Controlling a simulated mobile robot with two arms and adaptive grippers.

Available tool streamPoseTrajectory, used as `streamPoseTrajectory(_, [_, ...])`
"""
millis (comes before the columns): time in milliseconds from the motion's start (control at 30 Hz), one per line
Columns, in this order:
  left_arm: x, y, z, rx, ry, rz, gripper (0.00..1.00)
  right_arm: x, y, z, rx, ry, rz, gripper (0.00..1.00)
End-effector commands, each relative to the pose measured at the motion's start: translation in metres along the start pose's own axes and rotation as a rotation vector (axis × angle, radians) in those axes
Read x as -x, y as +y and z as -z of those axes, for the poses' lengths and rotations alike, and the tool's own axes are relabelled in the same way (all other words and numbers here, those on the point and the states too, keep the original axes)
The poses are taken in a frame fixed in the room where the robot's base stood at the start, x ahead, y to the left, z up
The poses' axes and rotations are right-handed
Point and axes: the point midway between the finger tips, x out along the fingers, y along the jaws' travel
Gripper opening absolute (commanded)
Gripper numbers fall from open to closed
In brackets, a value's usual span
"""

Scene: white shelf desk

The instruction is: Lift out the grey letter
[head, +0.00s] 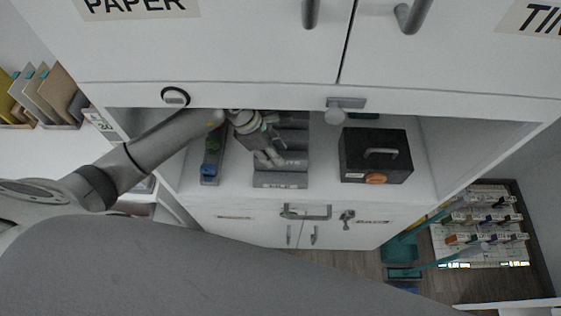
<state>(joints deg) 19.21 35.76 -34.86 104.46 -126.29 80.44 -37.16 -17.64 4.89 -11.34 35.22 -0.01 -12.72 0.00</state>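A grey stepped organizer (280,181) stands in the open shelf niche, left of centre, with a small label on its front. My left gripper (270,160) reaches in from the left and is over the left part of this organizer. Its fingers point down toward the front; whether they hold anything is too small to tell. I cannot make out a separate grey letter in the organizer; the gripper and the shelf's upper edge hide part of it. My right gripper is not in view.
A black box (376,151) with a handle stands right of the organizer, and a narrow grey tray (211,168) with green and blue items stands left. Cabinet doors (430,60) overhang the niche. Envelopes (60,90) stand in a wall holder at far left.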

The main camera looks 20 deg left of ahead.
Motion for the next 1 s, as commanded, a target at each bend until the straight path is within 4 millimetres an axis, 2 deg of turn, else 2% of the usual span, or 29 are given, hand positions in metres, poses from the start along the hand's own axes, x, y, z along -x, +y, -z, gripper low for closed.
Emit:
streamPoseTrajectory(33, [-0.004, -0.001, -0.002, 0.004, -0.001, 0.007, 0.32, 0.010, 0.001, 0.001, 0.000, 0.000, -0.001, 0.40])
streamPoseTrajectory(100, [-0.013, 0.000, -0.002, 0.005, -0.001, 0.006, 0.32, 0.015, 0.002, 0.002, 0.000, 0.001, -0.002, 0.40])
streamPoseTrajectory(333, [-0.036, 0.001, -0.001, 0.002, -0.002, 0.003, 0.32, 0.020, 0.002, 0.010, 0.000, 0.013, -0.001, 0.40])
streamPoseTrajectory(867, [-0.040, 0.002, 0.001, 0.001, -0.002, 0.002, 0.32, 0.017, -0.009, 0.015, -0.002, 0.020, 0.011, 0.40])
streamPoseTrajectory(1000, [-0.039, 0.001, 0.000, 0.001, -0.002, 0.002, 0.15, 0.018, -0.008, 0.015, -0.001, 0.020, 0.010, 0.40])
